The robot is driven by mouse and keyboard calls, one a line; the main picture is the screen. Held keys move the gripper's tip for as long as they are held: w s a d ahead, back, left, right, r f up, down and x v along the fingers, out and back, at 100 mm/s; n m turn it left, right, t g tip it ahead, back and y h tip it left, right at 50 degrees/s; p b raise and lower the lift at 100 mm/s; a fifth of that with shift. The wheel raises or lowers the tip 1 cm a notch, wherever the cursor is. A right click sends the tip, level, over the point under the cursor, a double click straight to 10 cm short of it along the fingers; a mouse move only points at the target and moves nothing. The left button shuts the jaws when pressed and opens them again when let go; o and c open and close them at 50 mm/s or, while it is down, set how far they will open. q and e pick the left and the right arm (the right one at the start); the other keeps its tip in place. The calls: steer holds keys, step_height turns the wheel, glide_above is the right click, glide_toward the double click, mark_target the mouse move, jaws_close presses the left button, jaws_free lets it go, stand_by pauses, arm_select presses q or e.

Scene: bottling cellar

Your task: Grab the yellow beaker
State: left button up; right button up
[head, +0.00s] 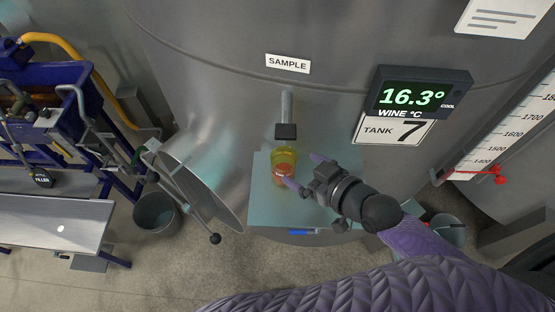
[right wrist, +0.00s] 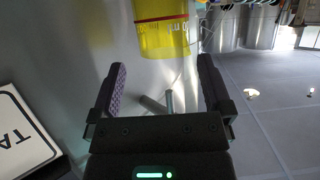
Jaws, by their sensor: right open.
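The yellow beaker (head: 286,156) stands on a small shelf (head: 262,208) against the tank, below the sample tap (head: 286,130). It is see-through, with an orange-looking lower part. My right gripper (head: 301,170) is open and empty, just to the right of the beaker, its fingers pointing toward it. In the right wrist view the beaker (right wrist: 163,36) shows ahead of the open fingers (right wrist: 161,68), roughly in line with the gap between them and apart from them. My left gripper is not in view.
A blue pen (head: 303,232) lies at the shelf's front edge. The tank's open round hatch (head: 200,180) is left of the shelf. A bucket (head: 157,212) and a steel bench (head: 50,222) stand further left. A temperature display (head: 418,93) hangs above right.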

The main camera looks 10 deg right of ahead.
mark_target(276, 155)
steer(key=x, duration=0.6)
steer(key=shift+w+a+r, duration=0.1)
steer(key=shift+a, duration=0.15)
steer(key=c, duration=1.2)
